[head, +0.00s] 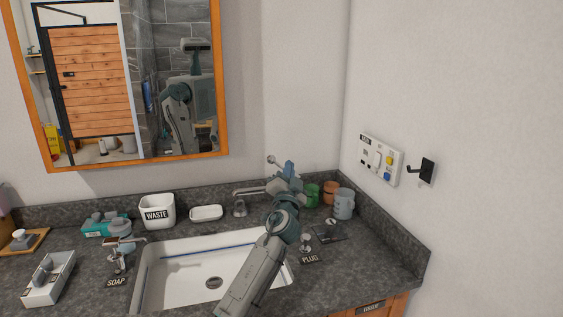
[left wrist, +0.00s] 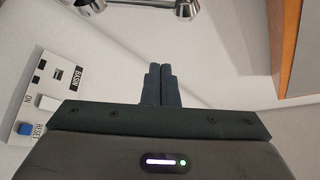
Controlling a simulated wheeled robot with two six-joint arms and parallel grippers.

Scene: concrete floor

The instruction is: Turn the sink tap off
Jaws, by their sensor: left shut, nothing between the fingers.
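The metal sink tap (head: 247,192) stands behind the white basin (head: 190,262), its spout pointing left; my left arm covers its right part. A thin rod with a round end (head: 271,160) rises beside my gripper; I cannot tell whether it belongs to the tap. My left gripper (head: 289,168) is above and right of the spout, shut and empty. In the left wrist view its dark fingers (left wrist: 158,85) are together, with chrome parts (left wrist: 185,8) beyond them at the top edge. I cannot tell whether they touch anything or whether water runs. My right gripper is not in view.
A wall panel with switches (head: 380,160) and a black hook (head: 427,170) are on the right wall. Cups (head: 343,204) stand in the back right corner. A mirror (head: 150,162) hangs above.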

